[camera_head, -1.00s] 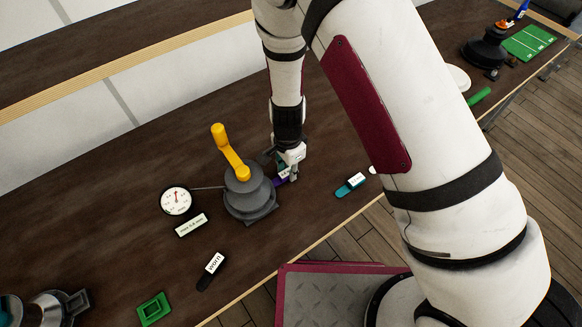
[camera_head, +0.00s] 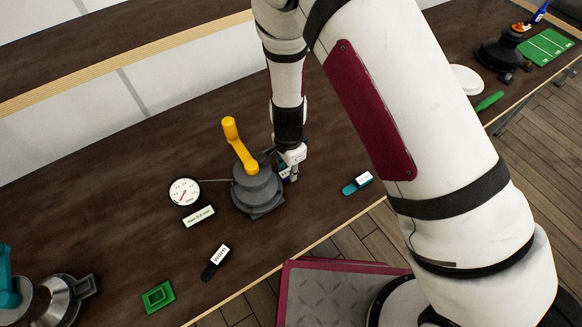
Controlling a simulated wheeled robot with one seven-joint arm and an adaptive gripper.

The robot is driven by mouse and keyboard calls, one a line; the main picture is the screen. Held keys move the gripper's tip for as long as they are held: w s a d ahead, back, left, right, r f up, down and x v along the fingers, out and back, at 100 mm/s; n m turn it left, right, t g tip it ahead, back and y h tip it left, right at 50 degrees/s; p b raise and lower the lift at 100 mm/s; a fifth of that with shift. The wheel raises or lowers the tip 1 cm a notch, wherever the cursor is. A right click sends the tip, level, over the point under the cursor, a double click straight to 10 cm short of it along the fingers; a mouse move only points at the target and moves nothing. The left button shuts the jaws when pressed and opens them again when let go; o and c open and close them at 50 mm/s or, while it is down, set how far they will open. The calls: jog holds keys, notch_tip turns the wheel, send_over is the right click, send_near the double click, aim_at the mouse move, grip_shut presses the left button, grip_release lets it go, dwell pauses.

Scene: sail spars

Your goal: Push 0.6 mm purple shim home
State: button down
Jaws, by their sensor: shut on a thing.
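The purple shim (camera_head: 285,178) shows only as a small purple edge at the right side of the dark grey fixture. My gripper (camera_head: 291,170) is shut on it, close against the fixture's right side. Most of the shim is hidden by the gripper and fixture, so I cannot tell how deep it sits. The grey round fixture (camera_head: 257,192) has a yellow lever (camera_head: 238,145) rising from its top. A white dial gauge (camera_head: 184,192) stands to its left, joined by a thin rod.
A teal shim (camera_head: 357,184) with a white label lies to the right of the fixture. A black shim tagged "worn" (camera_head: 216,262) and a green frame (camera_head: 158,296) lie in front. A small label plate (camera_head: 199,216) sits below the dial. The table's front edge is near.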

jog(key=c, duration=1.3)
grip_release()
notch_tip(320, 180, up, 12)
